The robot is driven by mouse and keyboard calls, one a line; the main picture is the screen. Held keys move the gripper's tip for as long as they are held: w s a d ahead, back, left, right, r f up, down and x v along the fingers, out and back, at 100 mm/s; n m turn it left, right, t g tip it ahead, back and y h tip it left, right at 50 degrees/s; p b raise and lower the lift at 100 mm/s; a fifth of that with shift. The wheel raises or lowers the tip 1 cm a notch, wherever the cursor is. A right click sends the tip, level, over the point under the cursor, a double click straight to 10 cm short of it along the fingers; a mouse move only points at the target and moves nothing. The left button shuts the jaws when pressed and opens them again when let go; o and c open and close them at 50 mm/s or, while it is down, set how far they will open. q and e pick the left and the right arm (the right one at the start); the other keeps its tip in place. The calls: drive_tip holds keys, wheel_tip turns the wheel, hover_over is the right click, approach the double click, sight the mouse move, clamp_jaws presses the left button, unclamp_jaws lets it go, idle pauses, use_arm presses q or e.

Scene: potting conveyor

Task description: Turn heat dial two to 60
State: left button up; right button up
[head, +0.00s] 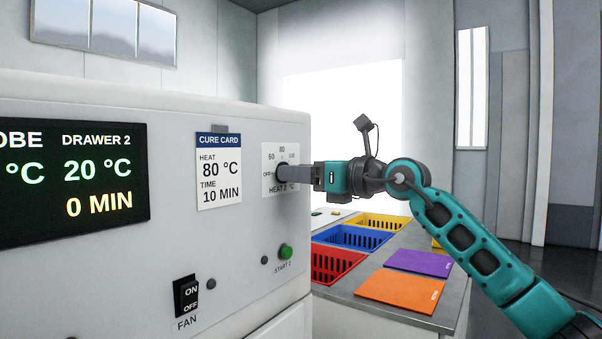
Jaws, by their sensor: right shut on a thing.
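Heat dial two is a dark round knob (282,173) on a white scale plate (269,153) marked OFF, 60, 80 and a blurred higher number, with "HEAT 2 °C" below. My right gripper (290,173) comes in from the right and is shut on the knob. The fingers hide much of the knob and its pointer, so I cannot tell its setting. The display (75,183) reads DRAWER 2, 20 °C, 0 MIN. My left gripper is not in view.
A green START 2 button (286,252) and a FAN switch (187,295) sit below. Red (336,266), blue (353,237) and yellow (383,222) crates stand on the right-hand bench (420,236).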

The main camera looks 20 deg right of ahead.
use_arm(q)
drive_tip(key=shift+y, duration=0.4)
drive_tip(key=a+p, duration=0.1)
drive_tip(key=p, duration=0.1)
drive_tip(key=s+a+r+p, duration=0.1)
drive_tip(key=p, duration=0.1)
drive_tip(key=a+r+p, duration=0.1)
drive_tip(key=p, duration=0.1)
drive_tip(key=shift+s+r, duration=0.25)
use_arm(e)
drive_tip(key=m, duration=0.8)
use_arm(q)
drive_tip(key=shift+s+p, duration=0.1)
drive_tip(key=shift+p, duration=0.25)
use_arm(e)
drive_tip(key=shift+m, duration=0.4)
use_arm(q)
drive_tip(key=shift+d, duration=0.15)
use_arm(e)
drive_tip(key=o, duration=1.1)
drive_tip(key=shift+c, duration=0.2)
use_arm(q)
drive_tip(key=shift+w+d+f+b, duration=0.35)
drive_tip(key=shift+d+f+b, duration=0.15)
drive_tip(key=shift+b, duration=0.75)
use_arm(e)
drive_tip(key=v, duration=1.3)
